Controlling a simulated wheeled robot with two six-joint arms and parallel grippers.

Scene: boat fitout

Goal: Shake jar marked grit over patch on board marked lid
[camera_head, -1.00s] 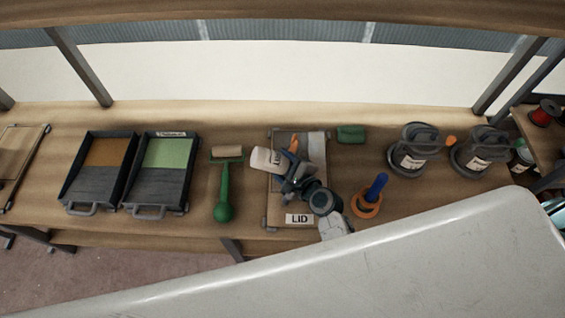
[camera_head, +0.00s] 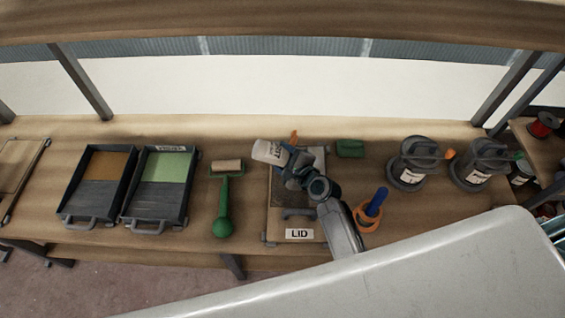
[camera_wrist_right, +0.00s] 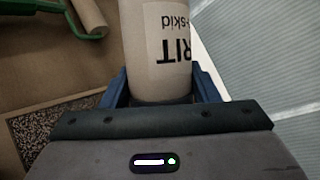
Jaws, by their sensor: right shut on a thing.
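The jar marked grit (camera_head: 268,151) is pale with a dark-lettered label and lies tilted in my right gripper (camera_head: 290,168). In the right wrist view the jar (camera_wrist_right: 157,45) stands between the blue fingers, its lettering upside down. The board marked lid (camera_head: 279,228) lies flat on the bench under the gripper, its label at the near edge. The jar is above the board's far left part. A dark speckled patch (camera_wrist_right: 45,135) shows at lower left in the right wrist view; my arm hides part of the board in the head view. My left gripper is out of view.
A green-handled roller (camera_head: 223,205) lies left of the board, beyond it two trays (camera_head: 155,208) with green and brown contents. Right are a blue-handled tool in an orange ring (camera_head: 370,213), a green block (camera_head: 350,148) and two grey lidded cans (camera_head: 413,165).

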